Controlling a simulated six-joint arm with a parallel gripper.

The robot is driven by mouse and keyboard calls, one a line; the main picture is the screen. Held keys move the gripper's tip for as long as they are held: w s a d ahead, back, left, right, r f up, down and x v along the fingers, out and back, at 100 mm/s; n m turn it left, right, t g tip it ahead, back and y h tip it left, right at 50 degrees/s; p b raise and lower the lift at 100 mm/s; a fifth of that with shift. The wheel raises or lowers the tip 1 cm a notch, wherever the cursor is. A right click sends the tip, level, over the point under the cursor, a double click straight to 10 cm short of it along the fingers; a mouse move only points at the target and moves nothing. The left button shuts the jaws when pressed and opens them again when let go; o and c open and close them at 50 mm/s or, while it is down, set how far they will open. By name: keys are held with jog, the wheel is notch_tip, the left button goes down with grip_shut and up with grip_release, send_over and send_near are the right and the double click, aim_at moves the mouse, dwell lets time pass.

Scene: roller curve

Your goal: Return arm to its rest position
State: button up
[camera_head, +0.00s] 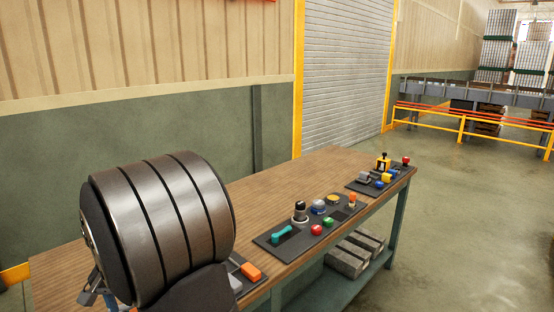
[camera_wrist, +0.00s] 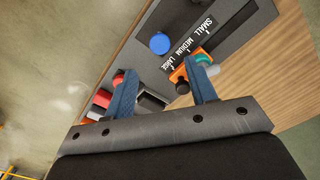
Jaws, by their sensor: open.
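My gripper (camera_wrist: 161,68) is in the wrist view, with its two blue fingers spread well apart. Nothing is held between them. Behind the fingers are a bench with a dark panel marked SMALL, MEDIUM, LARGE, a blue round piece (camera_wrist: 160,43) and an orange piece with a teal part (camera_wrist: 196,68). The fingers overlap these in the picture, and I cannot tell the height above them. In the head view, a large dark banded rounded body fills the left foreground and hides part of the bench. I cannot make out my gripper clearly there.
The wooden bench (camera_head: 235,198) carries dark panels with a teal handle (camera_head: 288,232), red button (camera_head: 316,230), orange block (camera_head: 251,271) and yellow fixture (camera_head: 382,164). Grey blocks (camera_head: 355,252) lie on the lower shelf. The floor right of the bench is clear.

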notch_tip(320, 180, down, 10)
jog(key=shift+f, duration=0.15)
notch_tip(320, 180, up, 15)
jog(key=n, duration=0.7)
dwell(0.7)
